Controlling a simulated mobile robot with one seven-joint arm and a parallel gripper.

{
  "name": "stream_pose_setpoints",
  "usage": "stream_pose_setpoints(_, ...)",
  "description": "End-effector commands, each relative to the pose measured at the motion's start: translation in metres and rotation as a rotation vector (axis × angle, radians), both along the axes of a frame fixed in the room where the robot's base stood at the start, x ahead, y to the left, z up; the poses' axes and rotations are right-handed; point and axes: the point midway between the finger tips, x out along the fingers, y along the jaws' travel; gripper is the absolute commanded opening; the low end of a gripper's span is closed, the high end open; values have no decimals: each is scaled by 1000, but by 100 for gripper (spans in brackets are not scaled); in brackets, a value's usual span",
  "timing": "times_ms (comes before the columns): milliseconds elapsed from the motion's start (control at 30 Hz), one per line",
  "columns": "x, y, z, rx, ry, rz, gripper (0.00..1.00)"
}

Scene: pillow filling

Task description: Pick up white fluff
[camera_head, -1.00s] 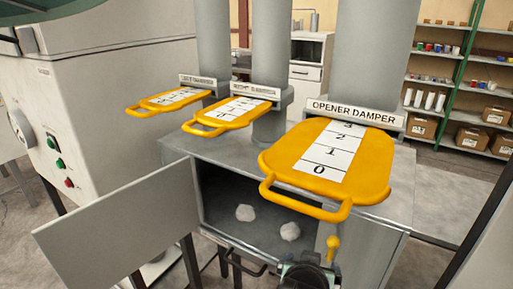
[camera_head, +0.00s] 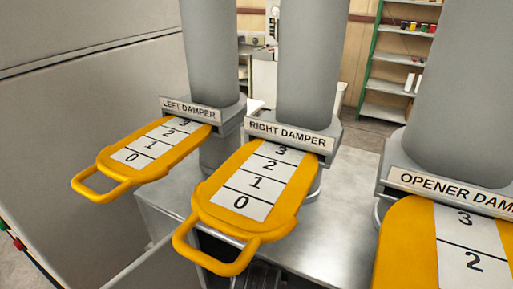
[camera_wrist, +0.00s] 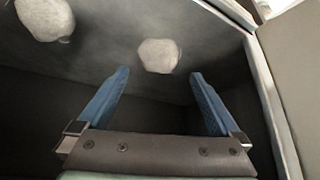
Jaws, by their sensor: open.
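In the wrist view, a round white fluff (camera_wrist: 158,56) lies on the grey floor of the box, just beyond my fingertips and between their lines. A second white fluff (camera_wrist: 46,18) lies at the upper left, outside my fingers. My gripper (camera_wrist: 158,78) has its two blue fingers spread apart with nothing between them. It reaches into the box. In the head view both fluffs are hidden by the dampers and the box top, and my fingers do not show.
The metal box (camera_head: 335,225) bears the yellow right damper (camera_head: 205,213), left damper (camera_head: 105,155) and opener damper (camera_head: 405,245), which overhang its front. In the wrist view, the box's side wall edge (camera_wrist: 272,95) is close on the right. Shelves (camera_head: 385,85) stand far behind.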

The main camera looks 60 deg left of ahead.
Motion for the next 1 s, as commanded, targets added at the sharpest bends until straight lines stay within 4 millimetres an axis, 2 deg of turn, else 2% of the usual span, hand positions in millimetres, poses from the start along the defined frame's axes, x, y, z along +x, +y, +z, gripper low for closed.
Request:
stream_pose_setpoints(300, 8, 11, -22, -2, 1, 2, 100)
stream_pose_setpoints(600, 20, 25, -53, -1, 0, 1, 100)
stream_pose_setpoints(967, 22, 28, -60, 0, -1, 1, 100)
stream_pose_setpoints(1000, 22, 28, -60, 0, -1, 1, 96)
